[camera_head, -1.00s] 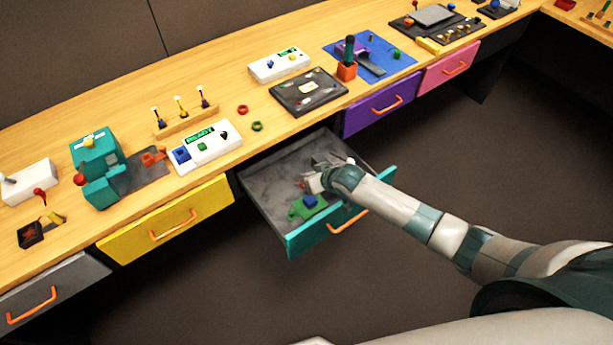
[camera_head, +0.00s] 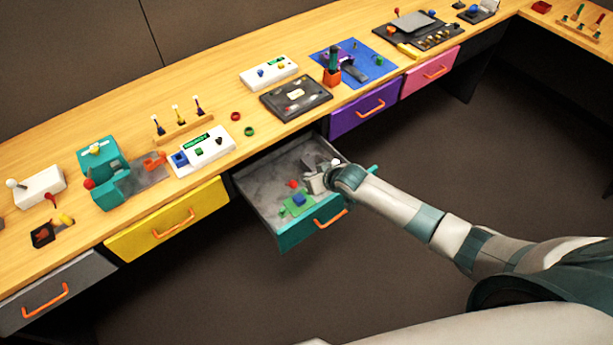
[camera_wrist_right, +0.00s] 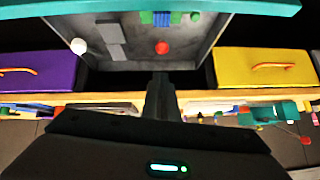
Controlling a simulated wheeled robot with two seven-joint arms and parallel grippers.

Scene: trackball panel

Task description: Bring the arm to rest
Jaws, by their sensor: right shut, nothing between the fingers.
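My right gripper (camera_head: 312,184) is over the right part of the open teal drawer (camera_head: 287,238), with my forearm coming in from the right. In the right wrist view its dark fingers (camera_wrist_right: 161,95) are together with nothing between them. In the drawer lie a green block (camera_head: 291,209) with a blue piece (camera_head: 299,199) on it, and a red ball (camera_head: 292,183). The wrist view also shows the red ball (camera_wrist_right: 162,47), a white ball (camera_wrist_right: 78,46) and grey blocks (camera_wrist_right: 112,42) in the drawer. My left gripper is not in view.
The wooden desk (camera_head: 225,92) carries several devices, including a teal machine (camera_head: 103,172) and a dark panel (camera_head: 296,95). The yellow drawer (camera_head: 168,220) and purple drawer (camera_head: 364,110) beside the open one are shut. The floor in front is clear.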

